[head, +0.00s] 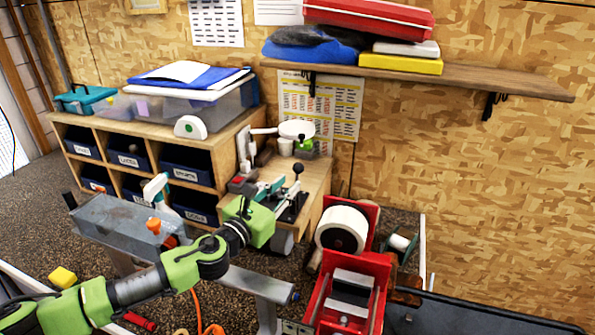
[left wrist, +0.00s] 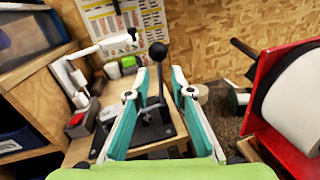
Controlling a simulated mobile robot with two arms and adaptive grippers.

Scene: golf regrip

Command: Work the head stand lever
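The head stand lever (head: 297,177) is a dark upright rod with a black ball knob, rising from a black base on a small wooden bench. In the left wrist view the black knob (left wrist: 158,51) and the black base (left wrist: 152,128) show clearly. My left gripper (head: 276,192) is over the bench, close to the lever. In the left wrist view my left gripper (left wrist: 160,78) has its teal fingers apart, one on each side of the lever rod as seen from there. I cannot tell whether a finger touches it. My right gripper is out of view.
A red stand with a white roll (head: 341,230) is right of the bench. A white desk lamp (head: 296,129) stands at the bench's back. A wooden cubby shelf (head: 217,160) with dark bins is at left.

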